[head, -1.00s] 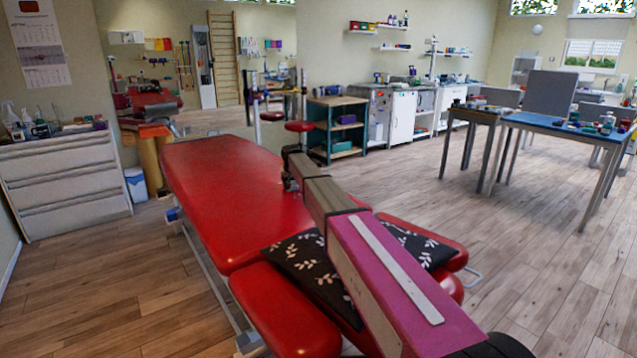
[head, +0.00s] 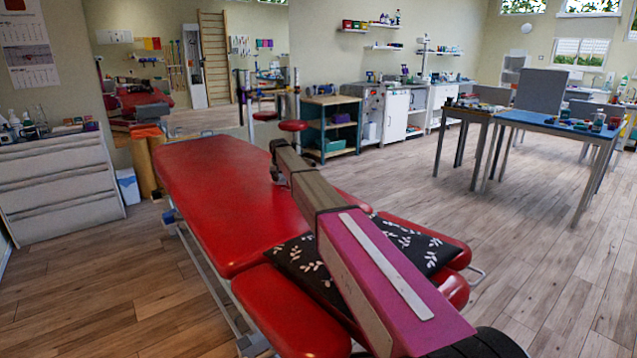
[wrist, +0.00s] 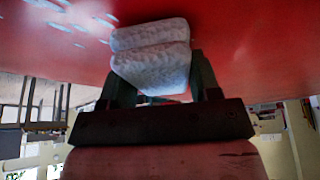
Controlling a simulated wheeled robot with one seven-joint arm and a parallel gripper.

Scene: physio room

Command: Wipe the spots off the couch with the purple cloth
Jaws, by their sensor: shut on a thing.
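The red couch (head: 225,190) runs away from me in the head view, and its red surface (wrist: 255,45) fills the top of the wrist view. Pale whitish spots (wrist: 80,18) show on it at the upper left of the wrist view. My gripper (wrist: 152,78) is shut on a folded, thick cloth (wrist: 150,68), which looks whitish grey rather than purple here. The cloth is at or very near the couch surface; contact is not clear. In the head view my arm hides the cloth, and I cannot make out spots there.
A black pillow with white leaf patterns (head: 292,262) lies on the couch's near end, under my arm. A red stool (head: 293,126) and a shelf unit (head: 330,128) stand beyond the couch. A white drawer cabinet (head: 60,190) is at left. Open wooden floor lies right.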

